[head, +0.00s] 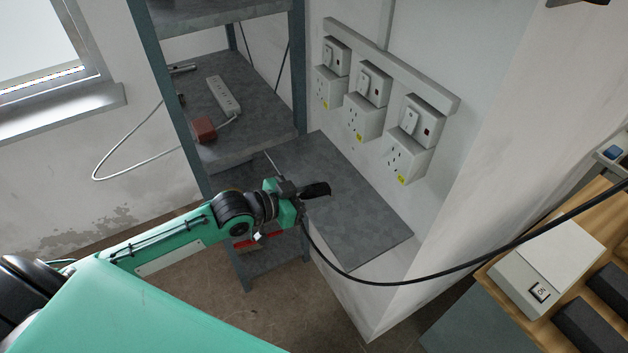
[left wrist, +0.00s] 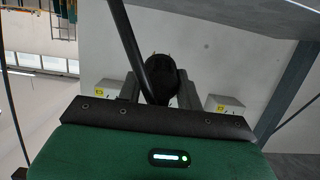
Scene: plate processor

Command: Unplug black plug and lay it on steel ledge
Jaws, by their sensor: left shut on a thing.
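My left gripper (head: 300,192) is shut on the black plug (head: 317,189), over the left part of the grey steel ledge (head: 365,220). The plug is away from the wall sockets. In the left wrist view the plug (left wrist: 162,78) sits between the two fingers, with its black cable (left wrist: 126,40) beside it. In the head view the cable (head: 420,276) hangs from the gripper and runs off to the right. I cannot tell whether the plug touches the ledge. My right gripper is not in view.
Three wall sockets with switches (head: 407,156) line the wall above the ledge, with no plugs in them. A shelf rack (head: 265,75) with a white power strip (head: 224,95) and a red-brown box (head: 204,130) stands at left. A white switch box (head: 540,275) is at right.

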